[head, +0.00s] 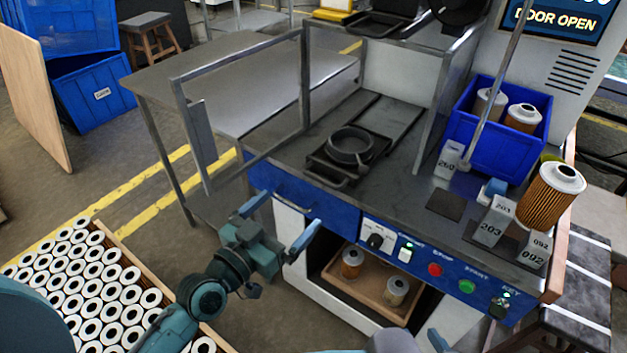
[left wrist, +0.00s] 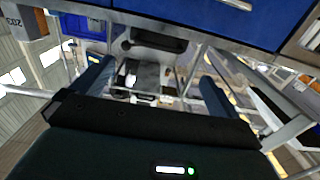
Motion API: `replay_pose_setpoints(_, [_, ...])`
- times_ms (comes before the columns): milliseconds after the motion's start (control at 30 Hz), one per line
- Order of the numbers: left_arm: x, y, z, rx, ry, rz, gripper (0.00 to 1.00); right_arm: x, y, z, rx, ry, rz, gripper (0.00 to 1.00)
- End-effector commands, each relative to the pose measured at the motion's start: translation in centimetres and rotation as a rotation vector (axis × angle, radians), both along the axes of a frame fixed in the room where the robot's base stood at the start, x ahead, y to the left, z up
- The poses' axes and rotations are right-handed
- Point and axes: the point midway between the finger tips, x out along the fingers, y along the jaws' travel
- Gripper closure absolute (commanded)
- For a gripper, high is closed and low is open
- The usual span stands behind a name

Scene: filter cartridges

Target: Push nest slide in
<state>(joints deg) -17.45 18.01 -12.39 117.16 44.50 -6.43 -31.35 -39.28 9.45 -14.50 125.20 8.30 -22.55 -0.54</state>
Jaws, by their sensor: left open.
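The nest slide (head: 322,163) is a dark plate on rails, carrying a round black nest (head: 350,146), with a handle at its front edge (head: 330,181). It sits toward the front of the machine's worktop, with bare rails behind it. My left gripper (head: 280,221) is open and empty, in front of and below the slide, near the blue front panel and apart from the handle. Its two spread fingers also show in the left wrist view (left wrist: 155,88), with nothing between them. Part of my right gripper (head: 438,341) shows at the bottom edge; its jaws are mostly cut off.
The framed door (head: 308,80) stands open to the left of the slide; the screen (head: 557,18) reads "DOOR OPEN". A blue bin (head: 497,150) with cartridges and numbered blocks (head: 490,228) stand at right. A crate of white-ended cartridges (head: 128,247) is at lower left.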

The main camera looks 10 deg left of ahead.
Motion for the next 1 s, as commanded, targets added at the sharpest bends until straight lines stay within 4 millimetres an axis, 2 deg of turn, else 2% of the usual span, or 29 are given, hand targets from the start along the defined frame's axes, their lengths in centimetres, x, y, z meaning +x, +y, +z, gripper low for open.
replay_pose_setpoints(100, [2.6,-1.0,0.2,-0.004,-0.004,0.002,0.00,0.0,0.0,0.2,-0.003,0.000,0.001,0.64])
replay_pose_setpoints(300, [6.3,-2.6,0.1,-0.003,-0.001,0.001,0.00,0.0,0.0,0.2,-0.006,0.000,0.002,0.64])
replay_pose_setpoints(500, [8.7,-3.6,0.0,-0.001,0.000,0.000,0.00,0.0,0.0,0.2,-0.006,-0.001,0.001,0.64])
replay_pose_setpoints(900, [9.5,-3.9,0.0,0.001,0.002,0.000,0.00,0.0,0.0,0.2,-0.006,-0.001,0.001,0.64])
replay_pose_setpoints(1000, [9.4,-3.9,0.0,0.001,0.002,0.000,0.07,0.0,0.0,0.2,-0.006,-0.001,0.001,0.64])
